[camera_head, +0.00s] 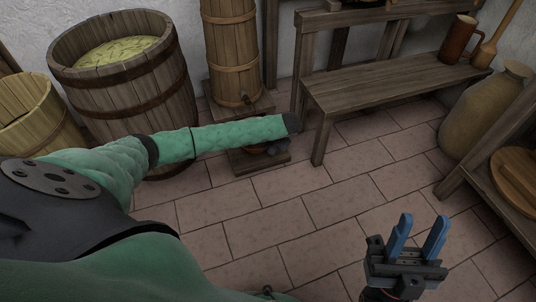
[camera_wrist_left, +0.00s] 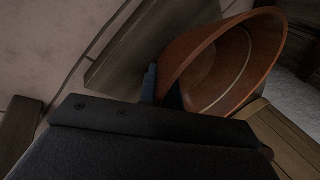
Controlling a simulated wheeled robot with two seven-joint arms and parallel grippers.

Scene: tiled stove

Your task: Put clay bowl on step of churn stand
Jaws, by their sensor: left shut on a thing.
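The reddish-brown clay bowl (camera_wrist_left: 235,65) is tilted in the left wrist view. My left gripper (camera_wrist_left: 161,86) is shut on its rim, a blue finger showing on either side of the wall. In the head view my green left forearm covers most of the bowl, and only a sliver (camera_head: 254,151) shows below it. The low wooden step (camera_head: 262,163) of the churn stand lies beneath, in front of the tall wooden churn (camera_head: 231,50). Whether the bowl touches the step, I cannot tell. My right gripper (camera_head: 419,238) is open and empty above the tiled floor.
A big barrel (camera_head: 125,85) and a wooden tub (camera_head: 28,118) stand at the left. A bench (camera_head: 390,82) bearing a brown mug (camera_head: 458,40) is at the back right, with a clay jar (camera_head: 480,115) beside it. The middle floor is clear.

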